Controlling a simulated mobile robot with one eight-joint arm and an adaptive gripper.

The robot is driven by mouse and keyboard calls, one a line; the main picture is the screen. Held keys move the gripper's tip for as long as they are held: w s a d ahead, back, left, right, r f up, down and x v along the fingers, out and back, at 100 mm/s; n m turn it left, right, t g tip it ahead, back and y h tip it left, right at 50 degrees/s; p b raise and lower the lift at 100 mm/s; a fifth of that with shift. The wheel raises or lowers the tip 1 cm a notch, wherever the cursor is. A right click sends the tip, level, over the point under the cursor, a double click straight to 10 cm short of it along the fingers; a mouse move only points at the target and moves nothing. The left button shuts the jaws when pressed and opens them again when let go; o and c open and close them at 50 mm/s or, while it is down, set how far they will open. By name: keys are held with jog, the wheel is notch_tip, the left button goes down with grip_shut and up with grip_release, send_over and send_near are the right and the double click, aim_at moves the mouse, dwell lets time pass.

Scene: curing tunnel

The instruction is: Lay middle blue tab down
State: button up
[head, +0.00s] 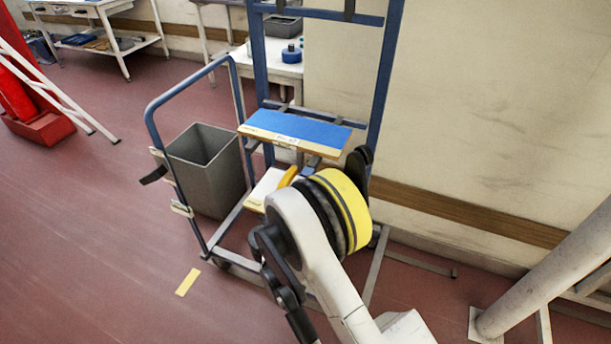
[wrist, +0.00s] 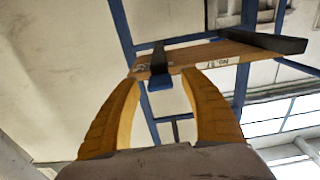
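In the wrist view, my gripper (wrist: 160,74) points up at the underside of a wooden board, with its two yellow fingers spread apart. A small blue tab (wrist: 160,83) at the end of a dark bar shows between the fingertips; I see no finger touching it. The board (wrist: 225,54) rests on dark bars in a blue frame. In the head view, the board (head: 295,128) has a blue top and a label on its front edge. There my gripper is mostly hidden behind my wrist; one yellow finger (head: 288,177) shows below the board. I cannot make out the tab there.
The blue trolley frame (head: 257,70) stands by the wall, with a grey bin (head: 207,170) to its left. A pale lower board (head: 264,188) lies close to my gripper. A white table (head: 292,72) stands behind. The red floor at left is mostly clear.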

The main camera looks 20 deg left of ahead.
aim_at(305, 174)
notch_tip(305, 174, up, 10)
dwell(0.5)
dwell(0.6)
